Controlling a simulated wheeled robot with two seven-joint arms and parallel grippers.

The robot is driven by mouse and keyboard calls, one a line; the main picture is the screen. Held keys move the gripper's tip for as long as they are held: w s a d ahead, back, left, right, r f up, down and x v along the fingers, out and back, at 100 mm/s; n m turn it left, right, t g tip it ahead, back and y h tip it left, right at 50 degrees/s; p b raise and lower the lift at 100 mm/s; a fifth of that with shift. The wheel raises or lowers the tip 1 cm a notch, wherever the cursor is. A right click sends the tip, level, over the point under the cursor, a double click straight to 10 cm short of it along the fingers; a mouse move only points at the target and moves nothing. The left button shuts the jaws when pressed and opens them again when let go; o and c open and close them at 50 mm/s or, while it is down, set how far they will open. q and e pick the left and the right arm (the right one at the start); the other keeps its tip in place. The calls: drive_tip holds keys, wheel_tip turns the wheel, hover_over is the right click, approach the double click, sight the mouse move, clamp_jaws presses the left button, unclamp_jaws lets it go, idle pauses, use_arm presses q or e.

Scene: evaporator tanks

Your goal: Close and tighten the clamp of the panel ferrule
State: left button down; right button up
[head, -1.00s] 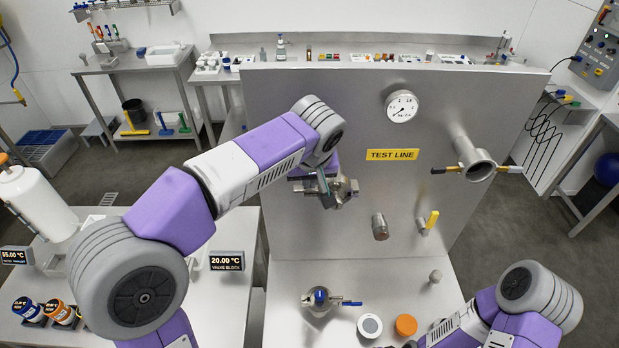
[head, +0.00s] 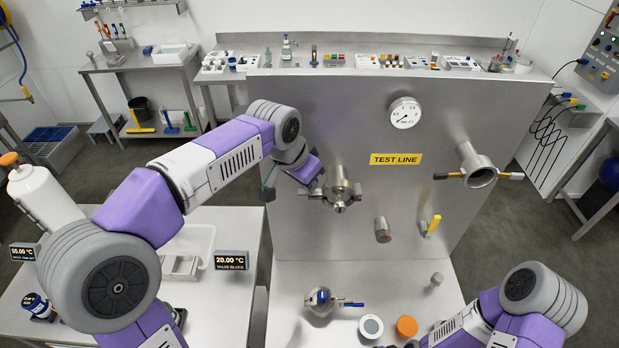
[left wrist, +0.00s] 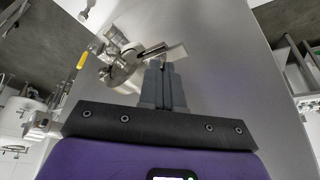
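The panel ferrule with its steel clamp (head: 340,188) juts from the upright panel, left of the yellow label. In the left wrist view the clamp (left wrist: 122,66) shows as a ring with projecting hardware, just ahead and left of the fingers. My left gripper (left wrist: 161,66) has its two grey fingers together, with a bright flat metal piece (left wrist: 172,53) right beyond the tips. I cannot tell if they touch it. In the head view my left gripper (head: 311,192) is at the clamp's left side. My right gripper is outside the views; only my right arm shows.
A pressure gauge (head: 404,113), a larger pipe port (head: 478,172) and a yellow-handled valve (head: 431,226) are on the panel. A blue-handled valve (head: 322,301), a white cap (head: 371,326) and an orange cap (head: 406,326) lie on the bench below.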

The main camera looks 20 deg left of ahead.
use_arm(q)
drive_tip(key=m, duration=0.1)
drive_tip(key=m+h+p, duration=0.1)
drive_tip(key=m, duration=0.1)
drive_tip(key=m+g, duration=0.1)
drive_tip(key=m, duration=0.1)
drive_tip(key=shift+w+a+r+h+p, duration=0.1)
drive_tip(key=shift+w+a+h+p, duration=0.2)
drive_tip(key=shift+a+p, duration=0.1)
drive_tip(key=shift+m, duration=0.3)
drive_tip(key=c, duration=1.6)
unclamp_jaws()
drive_tip(key=shift+s, duration=0.1)
drive_tip(key=v, duration=0.7)
drive_tip(key=shift+r, duration=0.25)
drive_tip(key=shift+a, duration=0.1)
